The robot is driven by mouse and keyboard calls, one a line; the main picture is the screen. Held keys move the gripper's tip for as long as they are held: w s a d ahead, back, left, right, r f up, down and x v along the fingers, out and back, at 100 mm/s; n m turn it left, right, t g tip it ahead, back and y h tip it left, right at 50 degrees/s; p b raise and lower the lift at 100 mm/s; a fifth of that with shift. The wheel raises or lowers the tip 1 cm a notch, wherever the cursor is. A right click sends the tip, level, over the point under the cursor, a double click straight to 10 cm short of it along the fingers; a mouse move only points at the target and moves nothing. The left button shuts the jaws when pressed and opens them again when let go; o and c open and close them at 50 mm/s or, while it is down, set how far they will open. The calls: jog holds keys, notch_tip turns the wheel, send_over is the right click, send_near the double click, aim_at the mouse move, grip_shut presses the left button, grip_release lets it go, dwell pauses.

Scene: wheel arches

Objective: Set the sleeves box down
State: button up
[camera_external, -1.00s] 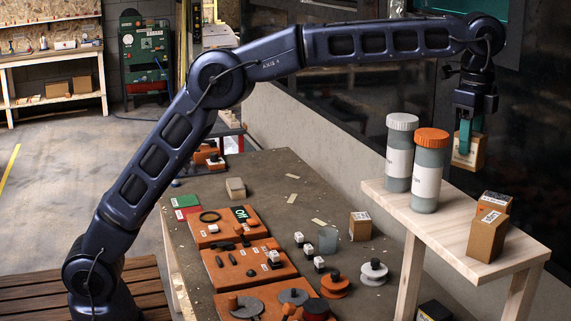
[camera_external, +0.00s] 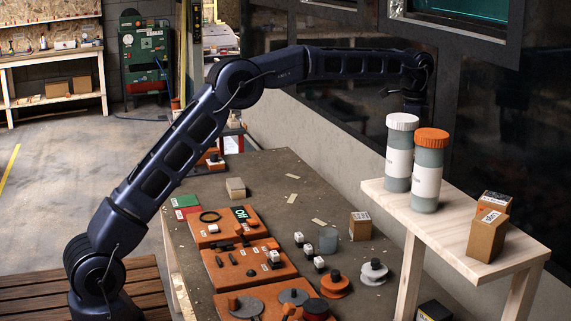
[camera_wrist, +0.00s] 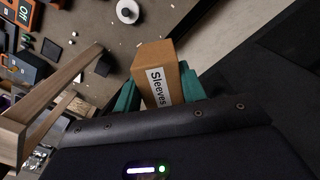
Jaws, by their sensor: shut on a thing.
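The sleeves box (camera_wrist: 160,65) is a small brown carton with a white label reading "Sleeves" in the wrist view. My gripper (camera_wrist: 160,88) has its teal fingers on both sides of the box and is shut on it. The box is held in the air, with the workbench and floor seen far below it. In the external view the gripper and the box are hidden behind the two tall jars, and only my arm above them shows.
A raised wooden shelf (camera_external: 505,248) holds a white-lidded jar (camera_external: 400,150), an orange-lidded jar (camera_external: 430,165) and two cartons (camera_external: 488,232). The lower workbench (camera_external: 270,175) carries orange trays, spools and a small carton (camera_external: 360,226). A dark wall stands behind the shelf.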

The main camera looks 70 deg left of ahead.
jog(key=s+a+f+n, duration=0.2)
jog(key=s+a+f, duration=0.25)
jog(key=a, duration=1.05)
jog(key=s+a+f+n, duration=0.3)
jog(key=a+f, duration=0.3)
jog(key=a, duration=0.9)
jog(key=s+a+f+n, duration=0.2)
jog(key=s+a+f, duration=0.3)
jog(key=a, duration=1)
jog(key=f, duration=0.6)
jog(key=w+f, duration=0.1)
jog(key=f, duration=1.3)
jog(key=shift+w+a+f, duration=0.1)
jog(key=shift+w, duration=0.05)
jog(key=shift+f, duration=0.1)
jog(key=o, duration=1)
